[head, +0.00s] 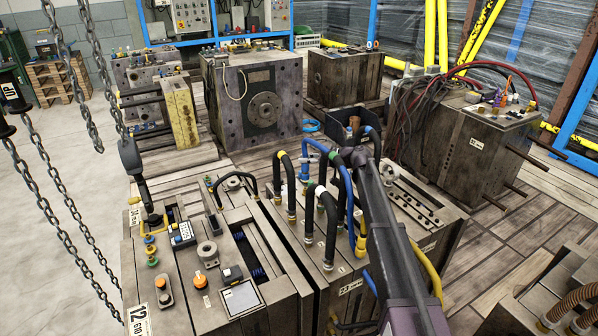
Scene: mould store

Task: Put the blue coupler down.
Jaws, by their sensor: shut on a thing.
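My arm reaches from the bottom right up to the middle of the head view. My gripper (352,154) is at its far end, above the back of a steel mould block (325,272) with several hoses. The gripper is small here and its fingers are partly hidden. I cannot tell whether the coupler touches anything below.
Black, blue and yellow hoses stand up around the gripper. A front-left mould (210,262) carries small loose parts and a white label. Chains (45,195) hang at left. A large mould (252,98) stands behind, and one with red hoses (470,135) at right.

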